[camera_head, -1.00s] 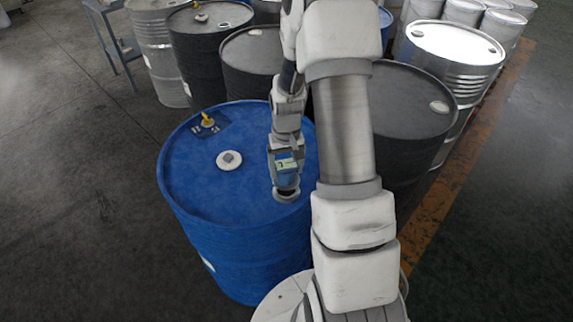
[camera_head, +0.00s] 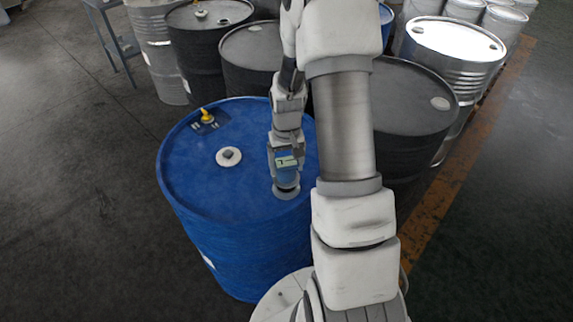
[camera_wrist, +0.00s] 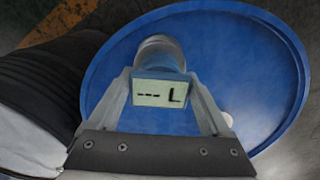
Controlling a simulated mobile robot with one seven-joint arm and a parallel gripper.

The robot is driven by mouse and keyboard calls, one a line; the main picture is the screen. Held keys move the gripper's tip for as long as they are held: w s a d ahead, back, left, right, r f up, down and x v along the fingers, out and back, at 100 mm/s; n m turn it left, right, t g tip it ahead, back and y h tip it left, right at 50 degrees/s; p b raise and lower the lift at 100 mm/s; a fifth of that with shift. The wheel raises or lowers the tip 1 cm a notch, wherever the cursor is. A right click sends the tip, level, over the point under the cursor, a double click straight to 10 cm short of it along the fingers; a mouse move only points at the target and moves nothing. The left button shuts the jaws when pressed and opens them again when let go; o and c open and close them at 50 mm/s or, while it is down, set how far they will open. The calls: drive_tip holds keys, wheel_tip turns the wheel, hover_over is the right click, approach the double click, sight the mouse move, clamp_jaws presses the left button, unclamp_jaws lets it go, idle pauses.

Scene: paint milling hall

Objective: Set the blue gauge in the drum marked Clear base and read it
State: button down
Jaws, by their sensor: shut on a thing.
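My gripper (camera_head: 286,165) is shut on the blue gauge (camera_wrist: 160,93), which it holds upright above the near right part of the blue drum's top (camera_head: 240,190). The gauge's pale display reads "--- L" in the wrist view. Below it a round grey ring (camera_head: 286,190) shows at the drum top. I cannot tell whether the gauge is inside the opening or just above it. The drum carries a white round cap with a grey knob (camera_head: 229,157) and a yellow fitting (camera_head: 207,117) near its far rim. I cannot read any Clear base marking.
Dark drums stand behind (camera_head: 250,50) and to the right (camera_head: 415,105) of the blue drum. A bare metal drum (camera_head: 455,45) stands farther back right. An orange floor stripe (camera_head: 430,215) runs along the right. The floor at left is clear up to a blue-grey stand (camera_head: 120,45).

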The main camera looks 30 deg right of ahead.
drive_tip(key=shift+f+b, duration=0.6)
drive_tip(key=shift+f, duration=0.05)
drive_tip(key=shift+f+b, duration=1.05)
drive_tip(key=shift+f, duration=0.05)
idle(0.6)
unclamp_jaws()
drive_tip(key=shift+r, duration=0.1)
wheel_tip(320, 180, up, 17)
drive_tip(key=shift+r, duration=0.2)
idle(0.3)
